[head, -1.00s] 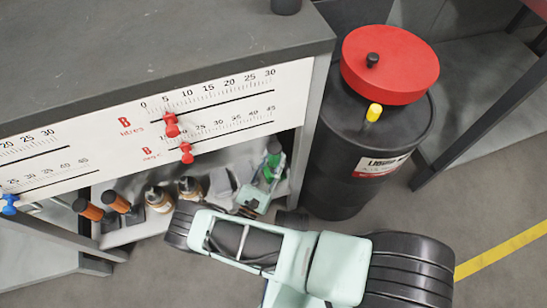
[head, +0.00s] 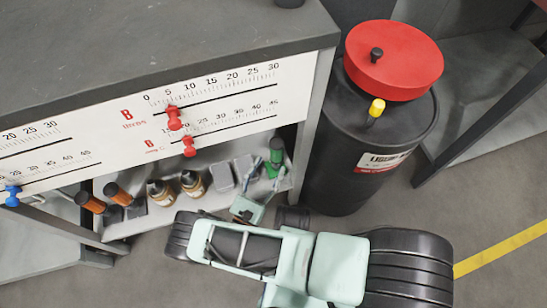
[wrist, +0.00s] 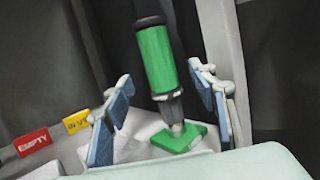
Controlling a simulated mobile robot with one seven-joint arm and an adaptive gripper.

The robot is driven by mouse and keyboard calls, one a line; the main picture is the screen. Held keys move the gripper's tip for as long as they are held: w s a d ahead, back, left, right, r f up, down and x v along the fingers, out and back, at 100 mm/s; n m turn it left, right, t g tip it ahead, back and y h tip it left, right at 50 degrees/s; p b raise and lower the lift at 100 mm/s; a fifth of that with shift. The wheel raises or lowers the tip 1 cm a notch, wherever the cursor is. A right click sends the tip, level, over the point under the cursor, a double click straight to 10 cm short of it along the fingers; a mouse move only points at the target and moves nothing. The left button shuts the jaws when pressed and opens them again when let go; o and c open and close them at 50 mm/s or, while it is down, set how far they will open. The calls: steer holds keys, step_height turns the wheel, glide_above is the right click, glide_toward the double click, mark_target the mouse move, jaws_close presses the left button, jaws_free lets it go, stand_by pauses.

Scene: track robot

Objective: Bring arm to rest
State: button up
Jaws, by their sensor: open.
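My gripper (head: 249,207) is open in front of the low shelf under the bench. In the wrist view my gripper (wrist: 162,82) has its two blue-padded fingers spread apart. A tool with a green handle (head: 276,152) and a green base stands on the shelf at its right end. In the wrist view the green-handled tool (wrist: 156,58) shows between the fingers, apart from both, and seems to stand beyond them. My arm crosses the lower part of the head view.
The shelf (head: 150,221) also holds two orange-handled tools (head: 104,198) and two brown bottles (head: 176,188). Above is a white scale panel (head: 215,88) with red knobs. A black drum (head: 345,150) with a red lid (head: 390,60) stands right.

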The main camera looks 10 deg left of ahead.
steer(key=shift+v, duration=1.1)
